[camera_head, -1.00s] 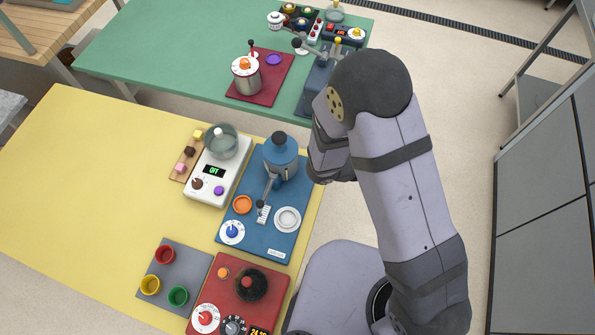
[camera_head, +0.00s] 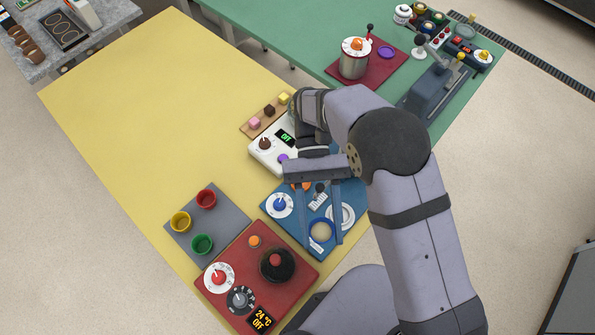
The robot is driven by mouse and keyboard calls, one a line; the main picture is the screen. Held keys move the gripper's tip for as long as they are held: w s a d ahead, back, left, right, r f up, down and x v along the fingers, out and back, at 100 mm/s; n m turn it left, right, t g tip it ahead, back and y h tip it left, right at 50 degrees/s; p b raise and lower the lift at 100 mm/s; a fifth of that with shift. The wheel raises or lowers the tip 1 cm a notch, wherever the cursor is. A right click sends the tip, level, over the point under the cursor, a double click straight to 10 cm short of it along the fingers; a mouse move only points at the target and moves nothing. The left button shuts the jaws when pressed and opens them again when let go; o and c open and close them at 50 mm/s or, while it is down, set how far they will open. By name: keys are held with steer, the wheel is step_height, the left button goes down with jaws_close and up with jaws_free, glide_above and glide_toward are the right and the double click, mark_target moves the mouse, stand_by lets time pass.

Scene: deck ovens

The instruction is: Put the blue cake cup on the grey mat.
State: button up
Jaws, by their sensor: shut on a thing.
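The blue cake cup (camera_head: 321,231) shows as a blue ring with a pale beige inside. It is between the two long fingers of my gripper (camera_head: 325,240), over the blue board. My gripper is shut on it; whether the cup touches the board below cannot be told. The grey mat (camera_head: 229,222) lies to the left on the yellow table. On it stand a red cup (camera_head: 206,198), a yellow cup (camera_head: 180,222) and a green cup (camera_head: 202,244). The mat's right part and middle are bare.
The red board (camera_head: 222,254) with dials and a black knob lies just in front of the mat. The blue board (camera_head: 293,226) is under my gripper. A white scale (camera_head: 265,155) is behind. The yellow table (camera_head: 140,110) is clear to the left.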

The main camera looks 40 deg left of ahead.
steer(key=s+a+f+m+g+y+b, duration=0.45)
steer(key=s+a+m+y+b, duration=0.25)
steer(key=s+a, duration=0.4)
steer(key=m+y+b, duration=0.6)
steer(key=m+y, duration=0.1)
steer(key=y, duration=0.1)
glide_above(223, 223)
step_height(223, 223, down, 2)
steer(key=shift+t, duration=0.25)
steer(key=shift+f+p, duration=0.95)
steer(key=shift+f, duration=4.05)
steer(key=shift+f, duration=0.15)
steer(key=o, duration=0.8)
steer(key=shift+r, duration=0.2)
steer(key=b+v, duration=0.1)
steer(key=v, duration=0.6)
steer(key=shift+w+d+b, duration=0.15)
steer(key=shift+b, duration=0.2)
steer(key=shift+o, duration=1.3)
steer(key=shift+r, duration=0.1)
